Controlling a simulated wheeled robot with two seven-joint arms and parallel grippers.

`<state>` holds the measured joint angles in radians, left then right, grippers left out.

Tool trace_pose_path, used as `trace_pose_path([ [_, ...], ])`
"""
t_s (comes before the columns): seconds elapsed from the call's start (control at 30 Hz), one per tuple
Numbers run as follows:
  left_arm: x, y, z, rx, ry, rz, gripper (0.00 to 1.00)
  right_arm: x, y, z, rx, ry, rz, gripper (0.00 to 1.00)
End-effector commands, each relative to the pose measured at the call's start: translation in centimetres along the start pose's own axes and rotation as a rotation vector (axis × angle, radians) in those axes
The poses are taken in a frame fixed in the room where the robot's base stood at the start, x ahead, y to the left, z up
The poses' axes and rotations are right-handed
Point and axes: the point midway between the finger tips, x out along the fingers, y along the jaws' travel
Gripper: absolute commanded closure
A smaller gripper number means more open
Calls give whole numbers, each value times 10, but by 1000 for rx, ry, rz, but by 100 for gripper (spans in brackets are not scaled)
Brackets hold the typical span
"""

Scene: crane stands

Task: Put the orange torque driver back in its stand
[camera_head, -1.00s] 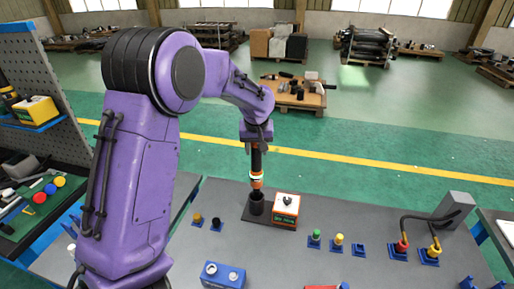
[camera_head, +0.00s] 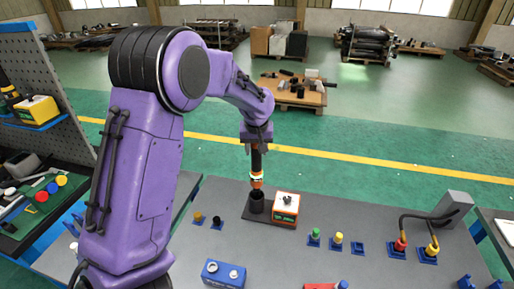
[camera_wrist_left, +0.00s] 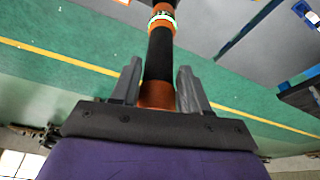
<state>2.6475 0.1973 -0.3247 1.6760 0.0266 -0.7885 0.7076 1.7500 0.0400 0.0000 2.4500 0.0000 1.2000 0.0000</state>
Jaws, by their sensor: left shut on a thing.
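The torque driver (camera_head: 257,164) is a dark upright cylinder with orange bands and a pale green lit ring. My left gripper (camera_head: 257,147) is shut on its upper part, pointing down. In the left wrist view, the driver (camera_wrist_left: 160,55) stands between the two grey fingers of the gripper (camera_wrist_left: 160,68). The stand is a dark round cup (camera_head: 257,203) on a dark base plate (camera_head: 251,217). The driver's lower end is at the cup's mouth, roughly in line with it; I cannot tell whether it is inside. My right gripper is not in view.
Small blue holders with green and yellow pieces (camera_head: 338,239) stand farther right. A blue block (camera_head: 223,274) is at the front. The grey table between them is clear.

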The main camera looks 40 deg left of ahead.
Motion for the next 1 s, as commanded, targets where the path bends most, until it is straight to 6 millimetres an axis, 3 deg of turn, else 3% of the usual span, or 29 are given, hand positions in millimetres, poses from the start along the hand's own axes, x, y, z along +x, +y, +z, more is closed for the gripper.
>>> trace_pose_path([
  [1.0,34,0,9,0,3,1,100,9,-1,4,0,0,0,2],
])
